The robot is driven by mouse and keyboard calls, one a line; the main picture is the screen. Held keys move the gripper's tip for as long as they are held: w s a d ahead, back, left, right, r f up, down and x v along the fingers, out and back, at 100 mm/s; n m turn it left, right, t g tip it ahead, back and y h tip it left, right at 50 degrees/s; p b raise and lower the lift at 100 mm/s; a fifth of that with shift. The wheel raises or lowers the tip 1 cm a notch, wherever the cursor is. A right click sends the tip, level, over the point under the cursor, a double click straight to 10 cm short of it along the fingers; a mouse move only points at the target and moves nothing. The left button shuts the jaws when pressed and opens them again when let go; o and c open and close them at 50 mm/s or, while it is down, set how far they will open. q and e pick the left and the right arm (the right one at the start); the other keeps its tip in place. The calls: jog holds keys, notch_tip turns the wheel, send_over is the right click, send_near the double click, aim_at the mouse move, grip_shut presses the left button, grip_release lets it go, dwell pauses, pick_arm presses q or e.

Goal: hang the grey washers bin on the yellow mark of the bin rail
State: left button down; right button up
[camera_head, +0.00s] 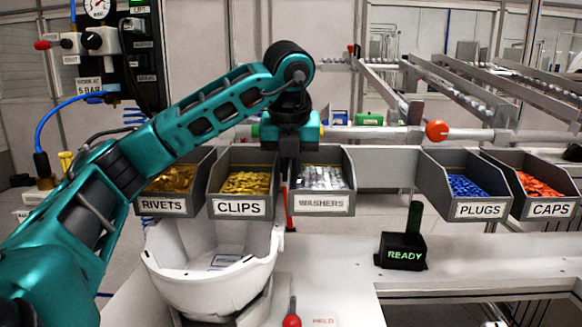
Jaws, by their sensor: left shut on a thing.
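The grey washers bin (323,206) is labelled WASHERS and holds silvery washers. It is upright at the grey bin rail (385,158), close beside the clips bin (238,208). My left gripper (291,168) points down at the washers bin's left rear corner and is shut on it. My gripper and the bin hide the rail there, so I cannot tell whether the bin is hooked on. I cannot make out the yellow mark on the rail. My right gripper is not in view.
The rivets bin (163,206) is left of the clips bin. The plugs bin (480,210) and caps bin (550,208) are to the right, past a bare rail stretch. A white helmet shell (210,285) and a READY display (404,253) stand below.

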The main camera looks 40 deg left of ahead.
pick_arm(q)
jog(key=c, duration=1.2)
grip_release()
jog(key=shift+o, duration=0.2)
jog(key=shift+r, duration=0.1)
jog(key=shift+r, duration=0.3)
jog(key=p+v, duration=0.3)
jog(key=v, duration=0.6)
jog(key=shift+s+d+r, duration=0.2)
jog(key=shift+r, duration=0.15)
jog(key=shift+v, duration=1.2)
